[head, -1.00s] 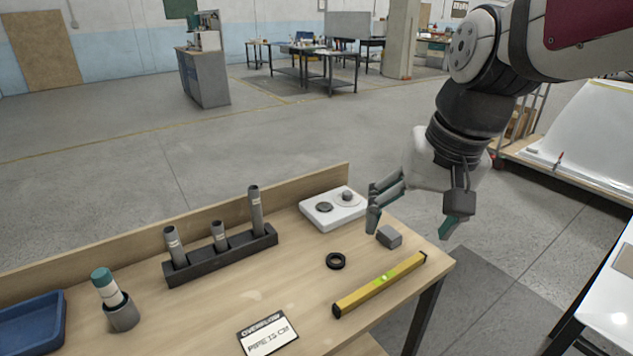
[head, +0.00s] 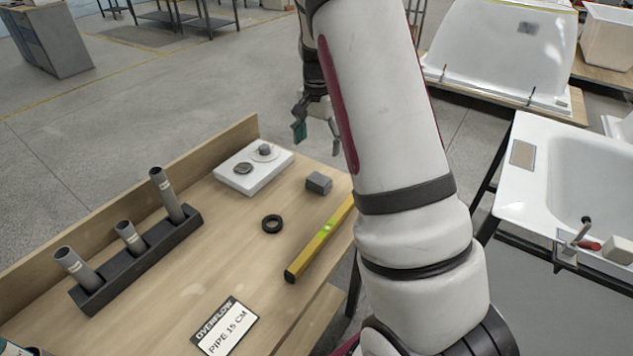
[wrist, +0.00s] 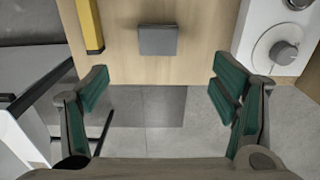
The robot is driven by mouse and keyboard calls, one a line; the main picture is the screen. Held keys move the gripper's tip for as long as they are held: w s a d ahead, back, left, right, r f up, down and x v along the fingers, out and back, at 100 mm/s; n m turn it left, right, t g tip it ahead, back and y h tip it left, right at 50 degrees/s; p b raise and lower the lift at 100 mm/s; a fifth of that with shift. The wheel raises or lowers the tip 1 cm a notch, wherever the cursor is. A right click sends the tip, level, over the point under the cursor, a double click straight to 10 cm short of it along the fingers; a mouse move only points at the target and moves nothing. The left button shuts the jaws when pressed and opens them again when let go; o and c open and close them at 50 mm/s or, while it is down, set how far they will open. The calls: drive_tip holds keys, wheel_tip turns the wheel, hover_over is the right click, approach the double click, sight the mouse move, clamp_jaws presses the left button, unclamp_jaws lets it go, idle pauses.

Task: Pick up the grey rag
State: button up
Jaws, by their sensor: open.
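A small grey block-shaped piece (head: 319,183) lies on the wooden bench near its right end. It also shows at the top centre of the wrist view (wrist: 158,40). It may be the folded grey rag; I cannot tell its material. No other grey cloth is plain in view. My gripper (head: 317,138), with green pads, is open and empty. In the head view it appears just beyond the grey piece, partly hidden behind my arm. In the wrist view the grey piece lies ahead of my open fingers (wrist: 160,88), roughly centred between them, not touching.
A yellow level (head: 318,240), black ring (head: 272,224), white plate with round parts (head: 238,178), rack of grey pipes (head: 140,262) and label card (head: 225,326) share the bench. A raised board (head: 190,152) edges its back. A white tub (head: 545,170) stands to the right.

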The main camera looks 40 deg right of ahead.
sight(319, 178)
wheel_tip(319, 178, down, 8)
drive_tip(key=shift+s, duration=0.1)
drive_tip(key=f+p, duration=0.1)
drive_tip(key=f, duration=0.4)
drive_tip(key=shift+d, duration=0.2)
drive_tip(key=c, duration=1.2)
